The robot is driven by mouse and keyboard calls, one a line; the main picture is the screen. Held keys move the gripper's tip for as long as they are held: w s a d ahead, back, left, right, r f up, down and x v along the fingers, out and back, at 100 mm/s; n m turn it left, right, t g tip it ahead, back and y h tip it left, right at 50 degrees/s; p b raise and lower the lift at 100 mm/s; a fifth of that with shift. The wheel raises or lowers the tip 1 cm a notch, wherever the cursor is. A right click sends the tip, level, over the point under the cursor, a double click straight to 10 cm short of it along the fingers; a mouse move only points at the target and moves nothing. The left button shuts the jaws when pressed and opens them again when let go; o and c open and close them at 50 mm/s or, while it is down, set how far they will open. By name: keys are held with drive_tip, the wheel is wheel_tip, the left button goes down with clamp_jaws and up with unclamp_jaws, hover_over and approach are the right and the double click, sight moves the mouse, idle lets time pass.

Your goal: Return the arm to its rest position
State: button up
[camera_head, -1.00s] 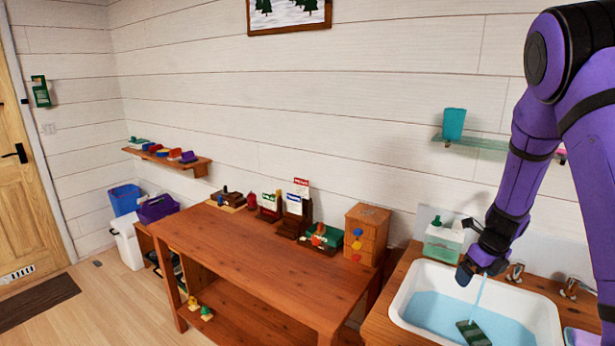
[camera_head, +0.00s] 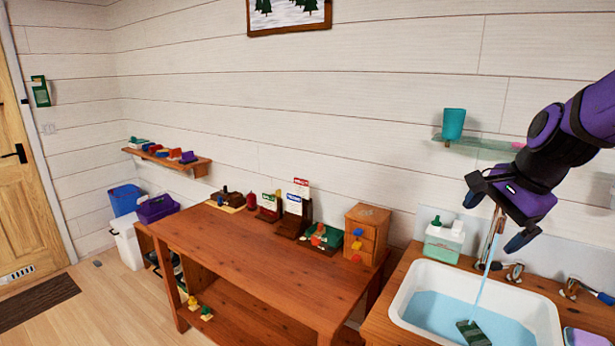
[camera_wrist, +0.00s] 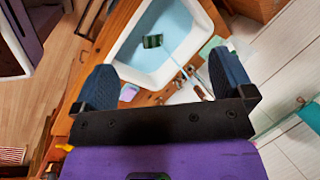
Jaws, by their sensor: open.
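My purple arm comes in from the right edge in the head view. My gripper (camera_head: 497,224) is open and empty, raised above the back of the sink (camera_head: 412,318). In the wrist view my gripper (camera_wrist: 165,88) shows two dark blue fingers spread apart with nothing between them. Beyond the fingers lies the white sink (camera_wrist: 118,52) with blue water. A green and dark object (camera_head: 472,333) lies in the water, and it also shows in the wrist view (camera_wrist: 153,41).
A soap dispenser box (camera_head: 443,243) stands behind the sink. A glass shelf (camera_head: 480,142) with a teal cup (camera_head: 453,124) is on the wall. A wooden table (camera_head: 260,258) stands left, its middle clear.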

drive_tip(key=s+a+r+n+h, duration=0.1)
drive_tip(key=s+r+n, duration=0.2)
drive_tip(key=s+n, duration=0.4)
drive_tip(key=s+a+r+n+t+h, duration=0.1)
drive_tip(key=s+r+n, duration=0.2)
drive_tip(key=s+n, duration=0.4)
drive_tip(key=s, duration=0.3)
drive_tip(key=shift+s+a+t, duration=0.2)
drive_tip(key=shift+s+t, duration=0.1)
drive_tip(key=shift+s, duration=0.1)
